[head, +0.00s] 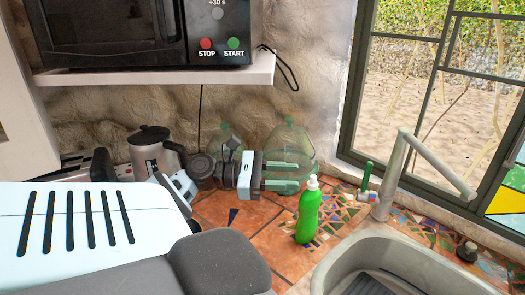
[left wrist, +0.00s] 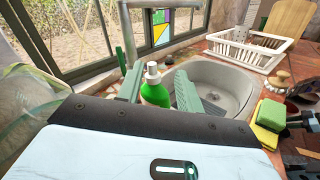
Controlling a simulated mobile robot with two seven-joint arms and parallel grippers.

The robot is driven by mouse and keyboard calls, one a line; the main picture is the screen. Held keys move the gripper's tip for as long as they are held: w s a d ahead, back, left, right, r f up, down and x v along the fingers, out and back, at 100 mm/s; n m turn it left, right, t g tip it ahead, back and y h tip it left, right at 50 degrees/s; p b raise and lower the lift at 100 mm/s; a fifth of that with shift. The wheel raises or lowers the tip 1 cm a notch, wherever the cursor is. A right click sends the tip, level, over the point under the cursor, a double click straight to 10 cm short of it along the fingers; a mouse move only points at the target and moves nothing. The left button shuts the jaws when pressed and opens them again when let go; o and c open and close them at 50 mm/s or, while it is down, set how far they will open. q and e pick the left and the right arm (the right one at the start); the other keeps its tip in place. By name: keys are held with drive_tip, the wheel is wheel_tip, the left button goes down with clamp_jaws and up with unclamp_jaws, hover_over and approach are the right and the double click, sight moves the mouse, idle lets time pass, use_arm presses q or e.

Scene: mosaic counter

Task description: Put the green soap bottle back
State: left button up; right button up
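The green soap bottle (head: 308,214), with a white cap, stands upright on the tiled counter, left of the sink. My left gripper (head: 298,177) is open, its two green fingers pointing right, with the bottle just beyond and below the fingertips in the head view. In the left wrist view, the bottle (left wrist: 154,92) shows in the gap between the open fingers (left wrist: 158,88). Its lower part is hidden there by the gripper body. I cannot tell whether a finger touches it.
The sink (head: 400,258) and its faucet (head: 395,180) are to the right, with a green-handled brush (head: 366,182) nearby. Glass jars (head: 290,140) and a metal pot (head: 150,152) stand behind. A white rack (left wrist: 250,48) and sponges (left wrist: 270,113) show in the left wrist view.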

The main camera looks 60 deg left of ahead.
use_arm(q)
drive_tip(key=v, duration=0.6)
